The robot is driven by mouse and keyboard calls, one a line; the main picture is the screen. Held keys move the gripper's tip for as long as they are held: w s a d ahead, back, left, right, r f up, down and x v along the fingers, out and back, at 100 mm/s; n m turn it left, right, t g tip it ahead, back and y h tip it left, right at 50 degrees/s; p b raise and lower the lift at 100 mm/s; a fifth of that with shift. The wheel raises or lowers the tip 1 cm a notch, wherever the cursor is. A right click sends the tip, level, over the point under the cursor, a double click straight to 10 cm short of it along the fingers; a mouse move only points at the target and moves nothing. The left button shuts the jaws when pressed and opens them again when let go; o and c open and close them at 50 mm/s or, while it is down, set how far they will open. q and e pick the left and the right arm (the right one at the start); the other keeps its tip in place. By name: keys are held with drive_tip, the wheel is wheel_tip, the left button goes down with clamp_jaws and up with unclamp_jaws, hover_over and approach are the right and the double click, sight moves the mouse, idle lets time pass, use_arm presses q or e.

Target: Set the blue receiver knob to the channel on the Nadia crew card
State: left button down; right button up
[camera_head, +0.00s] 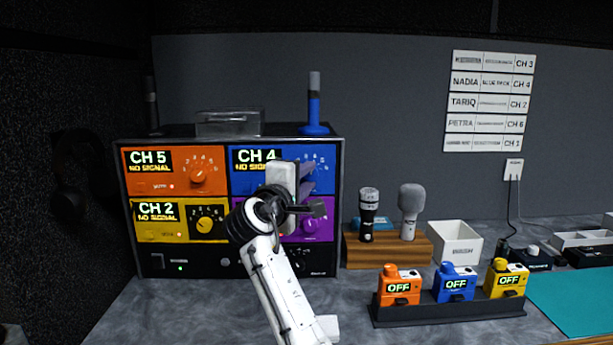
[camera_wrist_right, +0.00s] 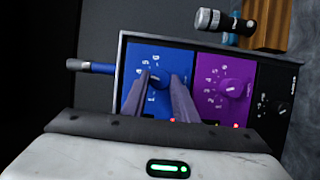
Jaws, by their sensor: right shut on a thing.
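The blue receiver panel (camera_head: 243,184) is the top right one of the rack, and its display reads CH 4, NO SIGNAL. My right gripper (camera_head: 309,178) is in front of it and hides its knob in the head view. In the right wrist view the gripper's two fingers are shut on the blue knob (camera_wrist_right: 156,80), with a number scale around it. The Nadia crew card (camera_head: 466,82) on the back wall shows CH 4. My left gripper is not in view.
The orange receiver (camera_head: 171,184) reads CH 5 and the yellow one (camera_head: 160,228) CH 2. The purple receiver (camera_head: 318,228) is just below the blue. Microphones stand on a wooden block (camera_head: 388,250), beside a white box (camera_head: 455,243). Packs reading OFF sit in a black rack (camera_head: 449,313).

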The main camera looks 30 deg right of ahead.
idle(0.4)
drive_tip(key=o, duration=1.1)
drive_tip(key=shift+c, duration=0.2)
drive_tip(key=shift+s+a, duration=0.1)
drive_tip(key=b+v, duration=0.1)
drive_tip(key=v, duration=0.9)
drive_tip(key=shift+r, duration=0.15)
